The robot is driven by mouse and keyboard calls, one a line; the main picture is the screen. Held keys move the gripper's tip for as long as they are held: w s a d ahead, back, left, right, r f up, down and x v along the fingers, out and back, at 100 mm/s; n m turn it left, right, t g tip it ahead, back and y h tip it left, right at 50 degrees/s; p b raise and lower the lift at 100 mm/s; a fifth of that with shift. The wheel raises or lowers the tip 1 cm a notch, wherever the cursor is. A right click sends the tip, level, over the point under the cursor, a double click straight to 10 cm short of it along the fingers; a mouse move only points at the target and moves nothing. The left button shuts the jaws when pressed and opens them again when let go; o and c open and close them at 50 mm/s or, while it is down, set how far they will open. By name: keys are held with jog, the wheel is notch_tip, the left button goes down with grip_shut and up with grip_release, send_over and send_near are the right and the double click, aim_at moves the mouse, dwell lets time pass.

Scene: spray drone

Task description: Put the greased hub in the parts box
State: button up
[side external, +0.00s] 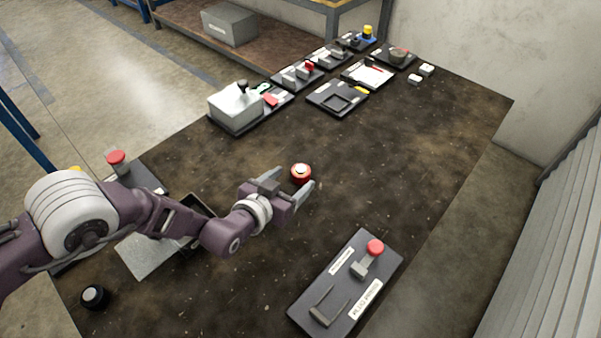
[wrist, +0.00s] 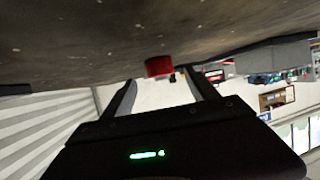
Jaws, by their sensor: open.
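A short red round part with a pale top (side external: 301,172), which looks like the hub, stands on the dark work table (side external: 400,150). My gripper (side external: 295,180) is open, low over the table, with its fingertips at the near side of this part. In the wrist view the red part (wrist: 159,66) shows just beyond the open fingertips (wrist: 161,79), roughly between them. I cannot tell whether a finger touches it. An open dark box (side external: 205,208), possibly the parts box, is partly hidden behind my forearm. Grease is too small to make out.
A panel with a red button and a metal fork (side external: 326,308) lies at the front right. A black round part (side external: 95,297) is at the front left. A pale box (side external: 236,107) and several small trays line the back. The table right of my gripper is clear.

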aim_at(299, 172)
jog(key=shift+x, duration=2)
jog(key=shift+r, duration=0.2)
grip_shut()
notch_tip(299, 172, up, 10)
